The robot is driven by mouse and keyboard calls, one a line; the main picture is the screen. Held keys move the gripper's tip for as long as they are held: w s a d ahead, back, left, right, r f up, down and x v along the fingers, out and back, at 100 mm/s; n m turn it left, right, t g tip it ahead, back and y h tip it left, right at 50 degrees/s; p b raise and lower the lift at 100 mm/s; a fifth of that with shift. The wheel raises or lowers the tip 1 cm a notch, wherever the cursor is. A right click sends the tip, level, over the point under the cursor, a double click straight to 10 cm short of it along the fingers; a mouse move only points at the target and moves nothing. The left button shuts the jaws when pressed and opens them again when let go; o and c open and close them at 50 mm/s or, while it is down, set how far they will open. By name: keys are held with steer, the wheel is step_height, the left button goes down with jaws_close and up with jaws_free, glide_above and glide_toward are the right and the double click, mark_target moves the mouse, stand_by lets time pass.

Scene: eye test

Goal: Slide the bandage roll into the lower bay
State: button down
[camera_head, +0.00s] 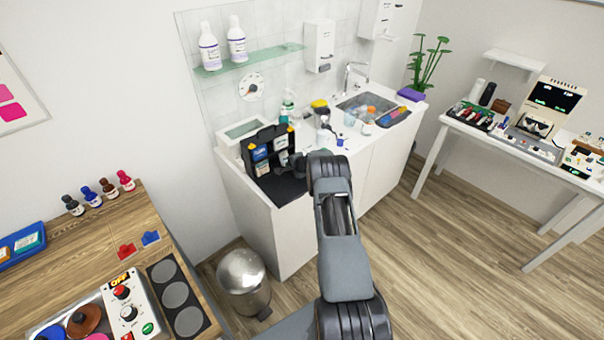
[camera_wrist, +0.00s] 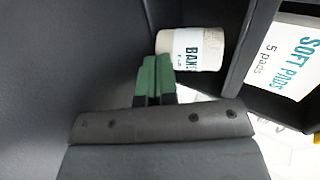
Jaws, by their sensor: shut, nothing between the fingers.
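The bandage roll (camera_wrist: 204,50) is a pale roll with a white label on which "BAN" can be read. In the wrist view it lies between a broad dark surface on the left and a dark divider on the right. My gripper (camera_wrist: 155,72) is shut with its green fingertips together and nothing between them. The tips are at the near left end of the roll; I cannot tell whether they touch it. In the head view the black case (camera_head: 249,146) stands open on the counter, and my gripper (camera_head: 297,161) is at its right side. The roll cannot be made out there.
A "SOFT PADS" box (camera_wrist: 285,58) sits beyond the divider (camera_wrist: 243,50). A black mat (camera_head: 283,190) lies before the case on the white counter (camera_head: 250,190). A soap bottle (camera_head: 287,110) and the sink (camera_head: 365,104) are behind and to the right.

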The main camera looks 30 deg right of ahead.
mark_target(286, 161)
steer(key=shift+w+a, duration=0.15)
steer(key=shift+w, duration=0.65)
steer(key=shift+w+b, duration=0.35)
steer(key=shift+w, duration=0.4)
steer(key=shift+s+r, duration=0.1)
steer(key=shift+s, duration=0.05)
steer(key=shift+s+d+r+p, duration=0.2)
steer(key=shift+s+r, duration=0.1)
steer(key=shift+s, duration=1.15)
steer(key=shift+s+d+r+p, duration=0.15)
steer(key=shift+s+r+p, duration=0.15)
steer(key=shift+s, duration=1.15)
steer(key=shift+s+d+r+p, duration=0.15)
steer(key=shift+s+r, duration=0.15)
steer(key=shift+s, duration=1.15)
